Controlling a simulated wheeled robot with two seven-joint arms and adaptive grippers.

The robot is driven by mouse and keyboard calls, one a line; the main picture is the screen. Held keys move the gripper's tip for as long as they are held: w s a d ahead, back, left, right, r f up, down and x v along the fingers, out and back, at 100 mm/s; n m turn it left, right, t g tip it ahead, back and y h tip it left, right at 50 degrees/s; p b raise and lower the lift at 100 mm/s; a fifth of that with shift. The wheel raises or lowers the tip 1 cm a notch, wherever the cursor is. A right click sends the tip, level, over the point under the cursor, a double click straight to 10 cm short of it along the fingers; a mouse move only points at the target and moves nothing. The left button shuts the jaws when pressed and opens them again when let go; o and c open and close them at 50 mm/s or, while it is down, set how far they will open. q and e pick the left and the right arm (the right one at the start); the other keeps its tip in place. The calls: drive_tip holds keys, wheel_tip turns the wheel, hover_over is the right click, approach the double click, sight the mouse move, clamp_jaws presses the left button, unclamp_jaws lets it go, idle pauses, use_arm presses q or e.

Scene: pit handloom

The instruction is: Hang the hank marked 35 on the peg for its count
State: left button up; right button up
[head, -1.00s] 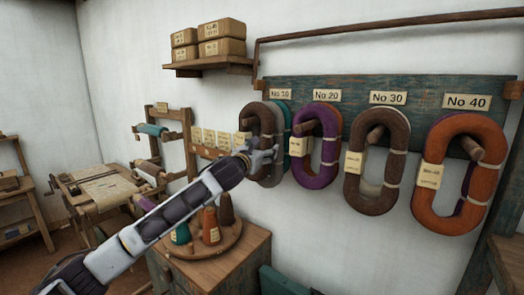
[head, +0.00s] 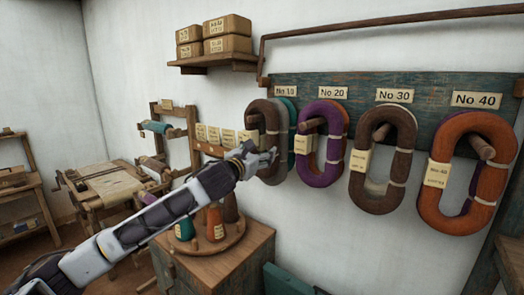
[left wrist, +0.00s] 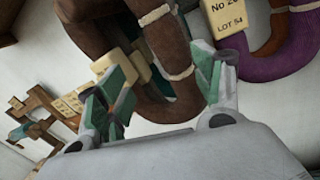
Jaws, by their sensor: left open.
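Several hanks hang on the labelled pegs. A brown hank (head: 263,105) hangs at the No 10 plate (head: 285,91), with grey and teal yarn behind it. A purple hank (head: 309,165) hangs at No 20, a brown one (head: 361,180) at No 30 and an orange one (head: 431,205) at No 40. I cannot read a 35 on any tag. My left gripper (head: 272,156) is open in front of the No 10 hank's lower part. In the left wrist view, brown yarn (left wrist: 171,45) shows beyond the open fingers (left wrist: 163,70), with nothing gripped. My right gripper is out of view.
A wooden cabinet (head: 225,262) with a round tray of cones (head: 216,220) stands below my left arm. A shelf (head: 215,62) with boxes is above left. A wooden rail (head: 390,25) runs above the peg board (head: 430,108). A small frame loom (head: 105,187) stands at left.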

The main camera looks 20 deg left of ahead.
use_arm(q)
drive_tip(key=shift+s+a+f, duration=0.1)
drive_tip(key=shift+s+a, duration=0.1)
drive_tip(key=shift+s, duration=0.8)
drive_tip(key=shift+f, duration=0.1)
